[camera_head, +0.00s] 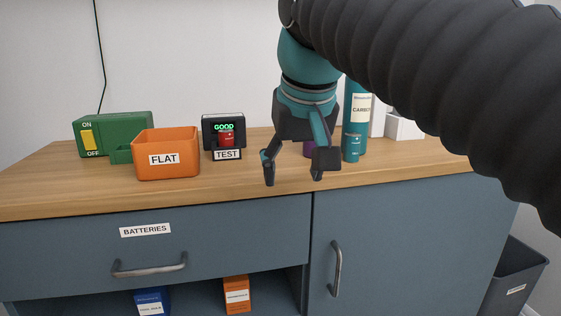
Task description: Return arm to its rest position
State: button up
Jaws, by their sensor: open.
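My gripper (293,177) hangs down from my arm in the middle of the head view, with its two fingers apart and nothing between them. It is in front of the wooden counter (80,192), close to its front edge in the picture; its exact height and distance I cannot tell. My dark ribbed arm crosses the upper right and hides part of the counter and wall there.
An orange FLAT bin (167,142), a green ON/OFF box (125,126) and a tester (211,128) reading GOOD, with a red item in it, stand left of my gripper. A teal bottle (355,135) and partly hidden purple object (309,149) stand behind it. The BATTERIES drawer (60,260) is shut.

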jog(key=s+d+f+m, duration=0.1)
jog(key=s+d+f, duration=0.2)
jog(key=f, duration=0.6)
jog(key=s+d+f, duration=0.4)
jog(key=d+f, duration=0.2)
jog(key=f, duration=0.3)
jog(key=s+d+f+m+h, duration=0.1)
jog(key=s+d+f, duration=0.3)
jog(key=f, duration=0.4)
jog(key=shift+s+d+f+m+t, duration=0.25)
jog(key=shift+d+f+m+t, duration=0.05)
jog(key=shift+d+f+t, duration=0.1)
